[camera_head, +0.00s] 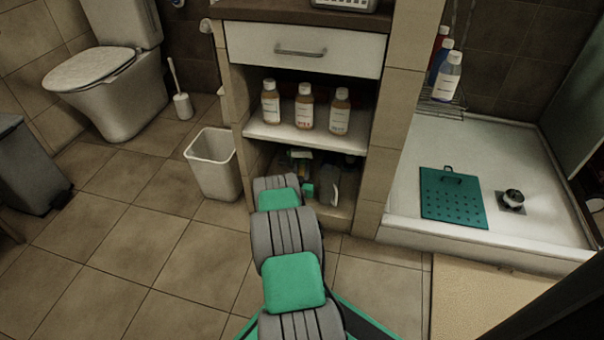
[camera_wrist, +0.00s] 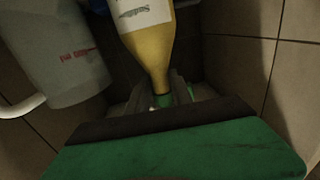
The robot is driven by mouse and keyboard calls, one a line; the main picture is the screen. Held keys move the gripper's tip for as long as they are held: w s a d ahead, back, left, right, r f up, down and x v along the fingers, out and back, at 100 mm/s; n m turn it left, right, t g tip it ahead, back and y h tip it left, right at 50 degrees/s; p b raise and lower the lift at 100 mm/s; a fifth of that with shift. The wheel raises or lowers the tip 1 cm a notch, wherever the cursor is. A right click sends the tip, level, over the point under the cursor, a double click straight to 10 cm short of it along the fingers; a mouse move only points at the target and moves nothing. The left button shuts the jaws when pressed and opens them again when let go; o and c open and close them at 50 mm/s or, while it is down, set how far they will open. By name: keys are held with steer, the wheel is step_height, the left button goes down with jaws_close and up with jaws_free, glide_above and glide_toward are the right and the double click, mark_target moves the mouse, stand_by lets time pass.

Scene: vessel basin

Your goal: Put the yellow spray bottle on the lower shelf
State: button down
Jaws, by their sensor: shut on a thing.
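The yellow spray bottle (camera_wrist: 152,48) shows in the wrist view, with a white label and a dark green neck. My gripper (camera_wrist: 165,98) is shut around its neck. In the head view my arm reaches into the lower compartment of the cabinet, over the lower shelf (camera_head: 342,217). My arm hides most of the gripper there, and I cannot clearly pick out the yellow bottle among the items. I cannot tell whether the bottle's base rests on the shelf.
A pale jug-like container (camera_wrist: 66,58) with a handle stands close beside the bottle. The upper shelf (camera_head: 275,134) holds three brown bottles (camera_head: 305,107). A white bin (camera_head: 213,165) stands left of the cabinet. The shower tray (camera_head: 400,205) is at right.

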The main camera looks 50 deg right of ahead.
steer(key=shift+w+d+f, duration=0.15)
steer(key=shift+d+f, duration=0.05)
steer(key=shift+f, duration=0.25)
steer(key=shift+r, duration=0.2)
steer(key=c, duration=1.1)
jaws_free()
steer(key=shift+f, duration=0.1)
